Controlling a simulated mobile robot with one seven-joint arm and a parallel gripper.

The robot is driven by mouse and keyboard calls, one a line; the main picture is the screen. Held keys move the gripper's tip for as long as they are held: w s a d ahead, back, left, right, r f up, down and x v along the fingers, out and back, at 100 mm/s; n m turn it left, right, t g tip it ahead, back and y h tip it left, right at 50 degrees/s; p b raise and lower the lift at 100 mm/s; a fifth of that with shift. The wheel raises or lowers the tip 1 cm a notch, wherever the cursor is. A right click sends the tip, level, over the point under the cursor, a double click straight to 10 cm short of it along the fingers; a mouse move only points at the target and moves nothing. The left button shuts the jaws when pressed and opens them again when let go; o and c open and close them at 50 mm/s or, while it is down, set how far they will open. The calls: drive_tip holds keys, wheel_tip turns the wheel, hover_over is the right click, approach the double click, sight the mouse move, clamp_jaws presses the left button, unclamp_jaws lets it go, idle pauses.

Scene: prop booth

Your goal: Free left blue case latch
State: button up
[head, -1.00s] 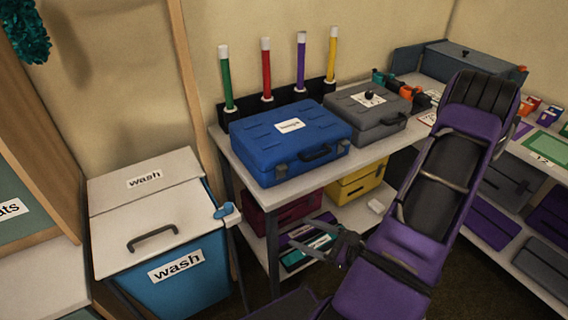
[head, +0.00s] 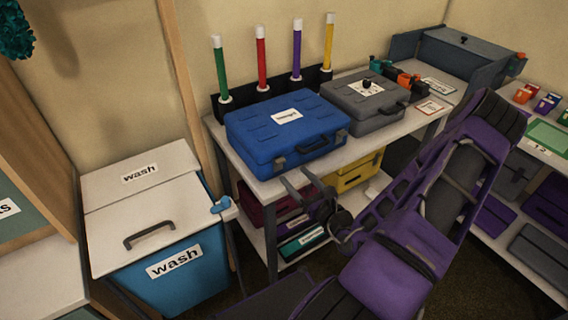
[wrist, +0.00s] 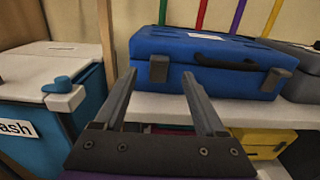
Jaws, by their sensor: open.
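The blue case (head: 275,130) lies closed on the white shelf top, with a white label on its lid. In the wrist view the blue case (wrist: 215,52) shows its front face, with a dark handle in the middle. Its left latch (wrist: 158,68) is a dark grey block and looks closed against the front. The right latch (wrist: 273,80) is on the other side of the handle. My gripper (head: 296,180) is open and empty, in front of the case and below it. In the wrist view my gripper's fingertips (wrist: 160,77) stand either side of the left latch, apparently short of it.
A grey case (head: 362,100) stands right of the blue one. Several coloured tubes stand in a black rack (head: 270,98) behind. The shelf top's front edge (wrist: 240,106) lies near my fingers. A blue wash bin (head: 180,270) stands to the left.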

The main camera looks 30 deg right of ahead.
sight(282, 162)
drive_tip(key=w, duration=0.6)
drive_tip(key=shift+w+a, duration=0.15)
drive_tip(key=shift+w, duration=0.25)
clamp_jaws()
